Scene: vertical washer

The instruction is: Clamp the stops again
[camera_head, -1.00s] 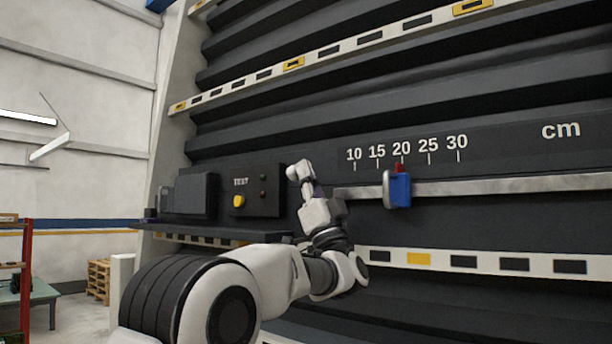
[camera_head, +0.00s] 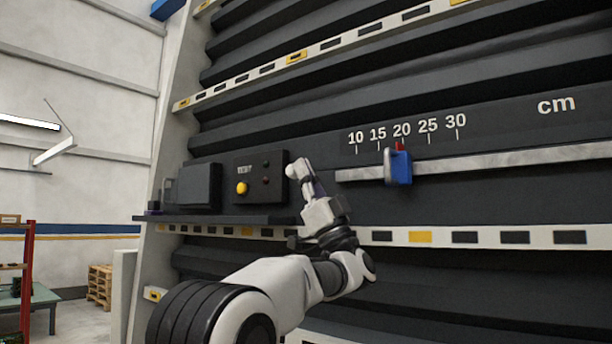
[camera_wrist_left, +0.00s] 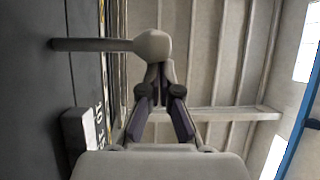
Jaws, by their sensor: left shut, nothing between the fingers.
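A pale round knob (camera_head: 296,168) sits right of the control panel; in the left wrist view the knob (camera_wrist_left: 153,45) ends a grey rod (camera_wrist_left: 90,45) that runs to the dark wall. My left gripper (camera_head: 306,183) has its fingertips at the knob; in the wrist view the fingers (camera_wrist_left: 160,72) meet just below it, shut with nothing between them. Whether they touch the knob is hard to tell. A blue stop (camera_head: 399,167) with a red pointer (camera_head: 399,146) sits on a metal rail (camera_head: 490,162) at about the 20 mark.
A dark panel (camera_head: 255,193) carries a yellow button (camera_head: 242,188) and two dark lamps, beside a grey box (camera_head: 197,185). A ledge (camera_head: 215,219) juts out below. A slotted white strip (camera_head: 540,237) runs across the black slats. The rail right of the stop is clear.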

